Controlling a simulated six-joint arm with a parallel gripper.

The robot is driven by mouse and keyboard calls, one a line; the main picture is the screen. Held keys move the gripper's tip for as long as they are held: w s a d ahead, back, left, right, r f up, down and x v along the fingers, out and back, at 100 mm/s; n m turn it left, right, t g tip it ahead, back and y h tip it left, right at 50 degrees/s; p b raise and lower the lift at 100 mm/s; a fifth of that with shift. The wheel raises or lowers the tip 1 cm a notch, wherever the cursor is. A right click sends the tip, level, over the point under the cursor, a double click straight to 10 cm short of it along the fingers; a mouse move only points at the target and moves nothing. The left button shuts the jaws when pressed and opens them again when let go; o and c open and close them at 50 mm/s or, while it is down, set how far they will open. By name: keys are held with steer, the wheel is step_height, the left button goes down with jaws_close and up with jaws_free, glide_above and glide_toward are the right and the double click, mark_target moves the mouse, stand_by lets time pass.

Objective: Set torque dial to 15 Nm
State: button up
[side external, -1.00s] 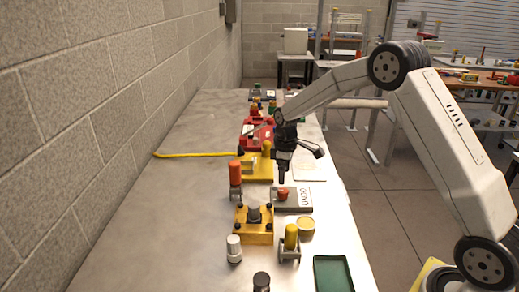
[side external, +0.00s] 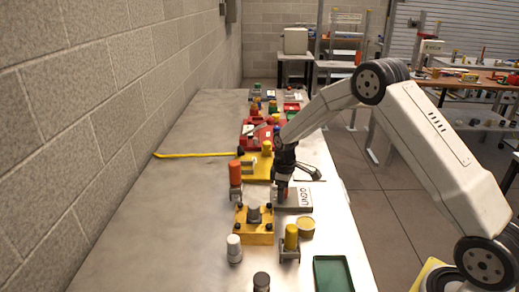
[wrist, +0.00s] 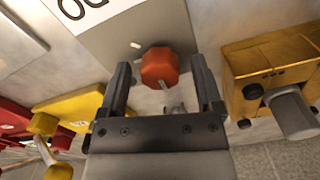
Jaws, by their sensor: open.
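The torque dial is a red-orange faceted knob (wrist: 160,66) on a grey box (wrist: 130,38) with a white, partly cut-off label. A short white mark sits on the box beside the knob, and a pale line shows at the knob's lower edge. My gripper (wrist: 162,78) is open in the wrist view, with one finger on each side of the knob and gaps between. In the side view my gripper (side external: 281,193) points down over the left end of the grey box (side external: 299,197) and mostly hides the knob. The dial's reading cannot be made out.
A yellow block with a grey knob (side external: 254,224) stands close in front of the box. An orange-topped cylinder (side external: 235,173) and a yellow fixture (side external: 257,169) are nearby. A green tray (side external: 333,274) lies at the front right. The table's left side is mostly clear.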

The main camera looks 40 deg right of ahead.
jaws_close()
steer(key=shift+m, duration=0.4)
steer(key=m, duration=0.8)
steer(key=shift+m, duration=0.3)
steer(key=m, duration=0.4)
steer(key=shift+m, duration=2.2)
